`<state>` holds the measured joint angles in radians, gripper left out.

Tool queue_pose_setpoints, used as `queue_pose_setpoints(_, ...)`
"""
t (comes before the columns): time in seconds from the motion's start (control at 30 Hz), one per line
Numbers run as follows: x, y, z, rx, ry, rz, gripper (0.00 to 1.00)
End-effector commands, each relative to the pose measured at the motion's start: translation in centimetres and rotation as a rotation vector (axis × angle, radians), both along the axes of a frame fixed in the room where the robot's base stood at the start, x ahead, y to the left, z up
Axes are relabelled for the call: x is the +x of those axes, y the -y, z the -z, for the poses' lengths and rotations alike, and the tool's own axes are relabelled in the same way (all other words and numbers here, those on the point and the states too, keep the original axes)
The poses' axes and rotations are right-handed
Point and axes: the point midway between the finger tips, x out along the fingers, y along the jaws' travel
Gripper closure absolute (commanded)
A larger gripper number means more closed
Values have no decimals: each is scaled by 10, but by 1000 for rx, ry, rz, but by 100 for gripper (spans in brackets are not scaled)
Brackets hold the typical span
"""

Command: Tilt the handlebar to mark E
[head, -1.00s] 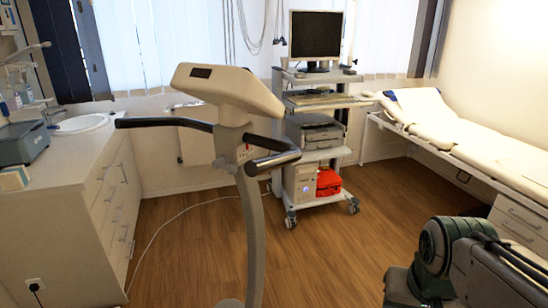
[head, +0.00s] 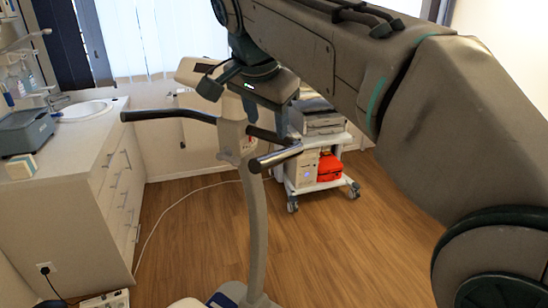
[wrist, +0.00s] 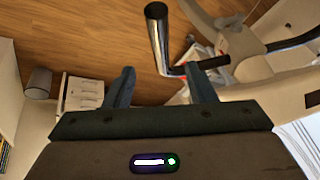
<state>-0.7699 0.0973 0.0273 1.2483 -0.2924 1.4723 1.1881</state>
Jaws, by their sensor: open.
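The handlebar (head: 276,158) is on a pale exercise machine's column (head: 256,225). One dark arm reaches left; the other bends toward the viewer and ends in a shiny metal bar. My gripper (head: 247,112) is above the handlebar's right arm, in front of the machine's console (head: 190,72), which it partly covers. In the wrist view my gripper (wrist: 160,68) is open, with nothing held. The metal end of the handlebar (wrist: 157,28) shows beyond the fingertips, between them and toward the right finger. I cannot tell whether they touch. Mark E is not readable in either view.
A counter with a sink (head: 85,110) and blue-grey box (head: 28,133) stands at the left. A trolley (head: 325,160) with a red bag (head: 329,167) stands behind the machine. The wooden floor (head: 350,240) is clear at the right front.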

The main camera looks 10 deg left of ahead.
Motion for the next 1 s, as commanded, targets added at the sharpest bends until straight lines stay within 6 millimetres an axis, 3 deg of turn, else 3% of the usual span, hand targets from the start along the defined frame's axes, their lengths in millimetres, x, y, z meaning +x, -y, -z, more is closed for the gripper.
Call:
queue_pose_setpoints(0.17,10,0,22,-2,-2,4,50)
queue_pose_setpoints(0.6,47,-2,101,-1,-1,3,50)
queue_pose_setpoints(0.8,55,-2,119,0,0,2,50)
queue_pose_setpoints(1.0,57,-3,123,2,0,1,50)
